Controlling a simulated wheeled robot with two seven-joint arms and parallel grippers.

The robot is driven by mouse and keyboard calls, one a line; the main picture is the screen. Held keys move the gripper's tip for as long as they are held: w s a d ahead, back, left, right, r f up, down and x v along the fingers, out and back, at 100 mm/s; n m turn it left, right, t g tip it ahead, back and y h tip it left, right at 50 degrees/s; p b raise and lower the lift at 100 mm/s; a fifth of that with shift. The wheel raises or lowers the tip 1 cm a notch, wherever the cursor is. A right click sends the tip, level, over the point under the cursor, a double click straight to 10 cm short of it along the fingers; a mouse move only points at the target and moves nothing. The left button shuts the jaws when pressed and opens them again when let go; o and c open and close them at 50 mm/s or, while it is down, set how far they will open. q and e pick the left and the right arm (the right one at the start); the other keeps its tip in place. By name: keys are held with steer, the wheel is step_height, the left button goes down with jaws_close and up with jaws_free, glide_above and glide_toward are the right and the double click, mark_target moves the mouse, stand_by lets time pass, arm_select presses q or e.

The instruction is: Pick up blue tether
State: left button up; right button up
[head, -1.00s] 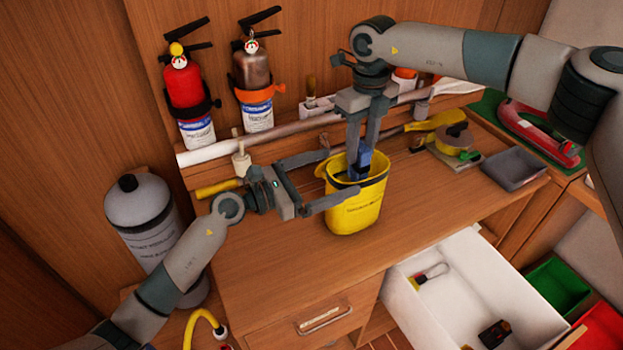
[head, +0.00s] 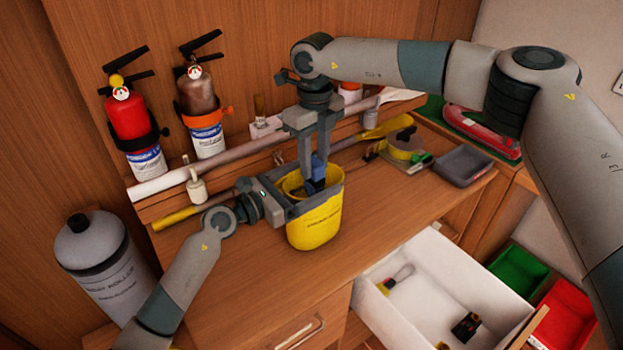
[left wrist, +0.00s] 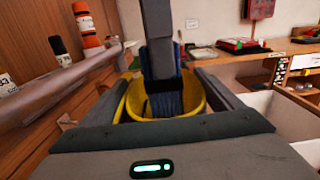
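The blue tether (head: 318,168) is a dark blue bundle at the mouth of the yellow bucket (head: 315,232). It also shows inside the bucket in the left wrist view (left wrist: 166,104). My right gripper (head: 314,182) points straight down, its fingertips in the bucket at the tether. The fingers partly hide the tether, and I cannot tell whether they grip it. My left gripper (head: 303,198) reaches in from the left with one finger on each side of the bucket. In the left wrist view the bucket fills the gap between its fingers.
An open white drawer (head: 440,262) sticks out at the lower right, with small items inside. A grey tray (head: 466,167) and a yellow tape roll (head: 404,148) lie right of the bucket. Fire extinguishers (head: 128,118) hang at the back left. The desk front is clear.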

mark_target(316, 176)
arm_select(q)
steer(key=c, duration=0.5)
steer(key=shift+c, duration=0.6)
arm_select(e)
steer(key=o, duration=0.3)
steer(key=shift+s+a+r+m, duration=0.1)
steer(key=shift+s+r+m, duration=0.2)
steer(key=shift+r, duration=0.35)
steer(key=shift+w+d+r+m, duration=0.1)
steer(key=shift+d+r+m, duration=0.15)
steer(key=shift+r, duration=0.15)
steer(key=shift+d+r+m, duration=0.1)
steer(key=shift+r+m, duration=0.15)
steer(key=shift+r, duration=0.1)
step_height(316, 176, down, 6)
steer(key=shift+f, duration=0.45)
